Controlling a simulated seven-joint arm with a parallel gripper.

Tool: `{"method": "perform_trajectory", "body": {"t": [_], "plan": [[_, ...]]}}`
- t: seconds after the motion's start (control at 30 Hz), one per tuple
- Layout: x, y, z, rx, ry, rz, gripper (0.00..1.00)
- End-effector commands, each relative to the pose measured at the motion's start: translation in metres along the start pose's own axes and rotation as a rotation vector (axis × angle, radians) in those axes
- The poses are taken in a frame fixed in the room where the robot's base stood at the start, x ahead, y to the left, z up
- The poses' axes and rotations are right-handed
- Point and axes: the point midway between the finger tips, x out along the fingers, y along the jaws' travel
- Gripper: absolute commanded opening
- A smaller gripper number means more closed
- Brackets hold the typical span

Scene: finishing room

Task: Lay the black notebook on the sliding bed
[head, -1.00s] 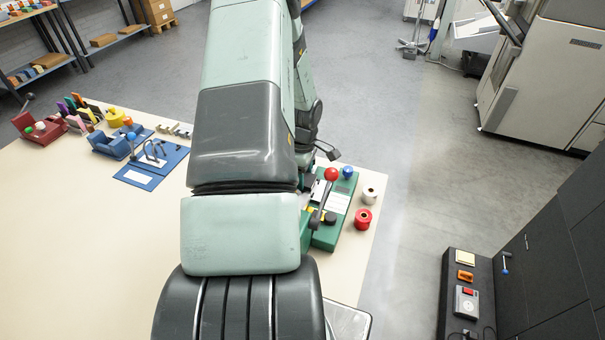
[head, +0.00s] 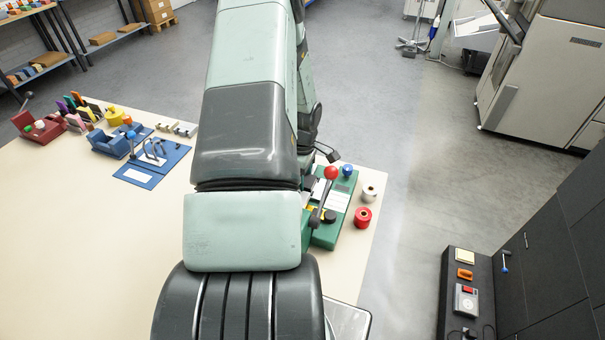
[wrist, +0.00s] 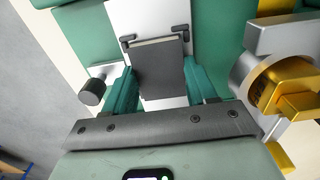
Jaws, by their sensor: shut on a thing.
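The black notebook (wrist: 160,72) shows in the wrist view as a dark, flat block with a pale edge along its top. My gripper (wrist: 161,80) is shut on it, with one teal finger at each side. The pale sliding bed (wrist: 158,18) of the green machine lies behind and beneath the notebook, with two small dark clips near the notebook's top corners. I cannot tell whether the notebook touches the bed. In the head view the green machine (head: 330,225) stands at the table's right edge. My arm hides the gripper and notebook there.
A red-balled lever (head: 331,173) rises from the machine. A red spool (head: 363,217) and a white spool (head: 369,193) stand to its right. In the wrist view a gold and silver fitting (wrist: 275,80) is close on the right.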

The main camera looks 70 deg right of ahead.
Motion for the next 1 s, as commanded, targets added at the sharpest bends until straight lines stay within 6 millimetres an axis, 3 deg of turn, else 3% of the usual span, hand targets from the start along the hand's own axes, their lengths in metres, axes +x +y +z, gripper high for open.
{"method": "perform_trajectory", "body": {"t": [0.03, 0.07, 0.13, 0.47, 1.0], "plan": [[0.001, 0.0, 0.0, 0.0, 0.0, 0.0, 0.3], [0.002, 0.0, 0.0, 0.0, 0.0, 0.0, 0.58], [0.001, 0.0, 0.0, 0.0, 0.0, 0.0, 0.67], [-0.002, 0.0, 0.0, 0.0, 0.0, 0.0, 0.67], [-0.044, 0.0, 0.0, -0.001, 0.001, 0.001, 0.67]]}}
